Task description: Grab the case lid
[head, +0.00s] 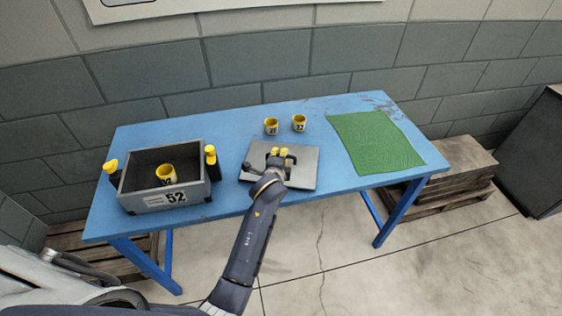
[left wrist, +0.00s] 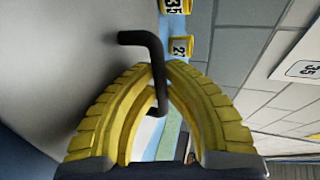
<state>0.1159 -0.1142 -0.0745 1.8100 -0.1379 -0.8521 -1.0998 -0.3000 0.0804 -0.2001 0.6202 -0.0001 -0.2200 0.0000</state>
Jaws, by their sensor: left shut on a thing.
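The case lid (head: 305,172) is a flat grey plate near the front middle of the blue table. In the left wrist view the lid (left wrist: 60,60) fills the left side, with a bent black handle (left wrist: 152,48) standing from it. My left gripper (head: 279,153) is over the lid, its yellow fingers shut on the handle, which passes between the fingertips (left wrist: 168,68). The open grey case (head: 172,198), marked 52, stands to the left of the lid with a yellow cup (head: 166,174) inside. I cannot tell whether the lid touches the table. My right gripper is not in view.
Two yellow numbered cups (head: 271,126) (head: 299,123) stand behind the lid. A green mat (head: 374,142) lies bare at the right of the table (head: 235,118). Black posts with yellow tops (head: 211,160) (head: 111,168) flank the case. Wooden pallets (head: 463,165) are at right.

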